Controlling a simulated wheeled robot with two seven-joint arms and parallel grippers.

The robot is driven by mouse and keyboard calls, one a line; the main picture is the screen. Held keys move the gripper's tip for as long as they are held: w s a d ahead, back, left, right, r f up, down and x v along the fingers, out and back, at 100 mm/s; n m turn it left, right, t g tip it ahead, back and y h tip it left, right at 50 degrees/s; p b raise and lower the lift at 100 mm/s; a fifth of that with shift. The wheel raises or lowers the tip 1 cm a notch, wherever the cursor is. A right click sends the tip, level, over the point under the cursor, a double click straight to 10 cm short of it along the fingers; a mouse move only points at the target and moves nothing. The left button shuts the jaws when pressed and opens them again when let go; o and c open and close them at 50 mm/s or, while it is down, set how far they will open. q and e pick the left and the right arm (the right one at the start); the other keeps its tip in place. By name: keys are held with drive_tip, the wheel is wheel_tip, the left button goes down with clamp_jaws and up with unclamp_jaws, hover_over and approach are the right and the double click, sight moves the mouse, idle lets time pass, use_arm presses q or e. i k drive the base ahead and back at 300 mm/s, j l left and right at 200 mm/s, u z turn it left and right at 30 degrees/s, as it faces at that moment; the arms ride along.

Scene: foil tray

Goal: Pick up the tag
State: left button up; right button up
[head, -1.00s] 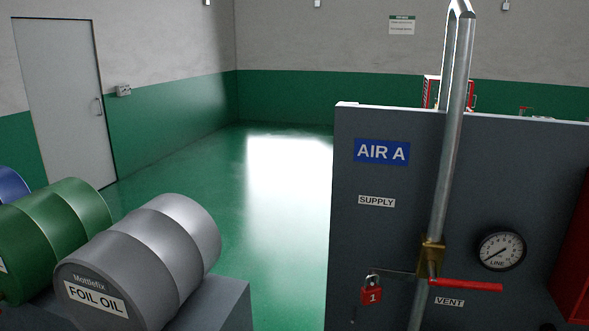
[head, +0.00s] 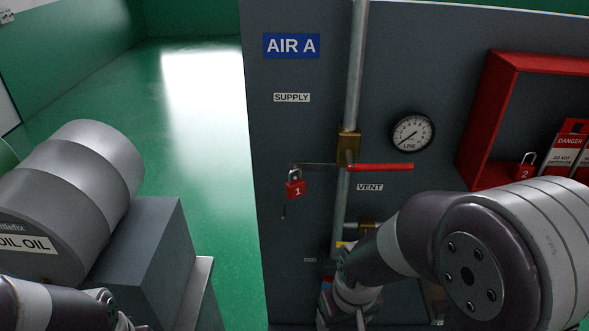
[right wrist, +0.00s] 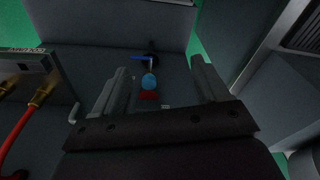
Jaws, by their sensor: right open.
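A red and white DANGER tag (head: 572,145) stands in the red wall box at the right of the head view. Part of another such tag (head: 585,165) shows beside it, cut by the frame edge. My right arm crosses the lower right of the head view, below the red box, and its hand is largely hidden there. In the right wrist view my right gripper (right wrist: 162,75) has its fingers wide apart, with nothing held between them. No tag can be made out in that view. My left arm shows at the lower left, but its gripper is out of frame.
Red padlock 1 (head: 295,188) hangs by the red valve lever (head: 380,167) on the grey panel. Padlock 2 (head: 525,168) sits in the red box (head: 487,120). A gauge (head: 412,133) is between. The wrist view shows a blue rounded part (right wrist: 149,80) and red hose (right wrist: 17,125).

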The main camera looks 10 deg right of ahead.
sight(566, 146)
drive_tip(key=z, duration=2.05)
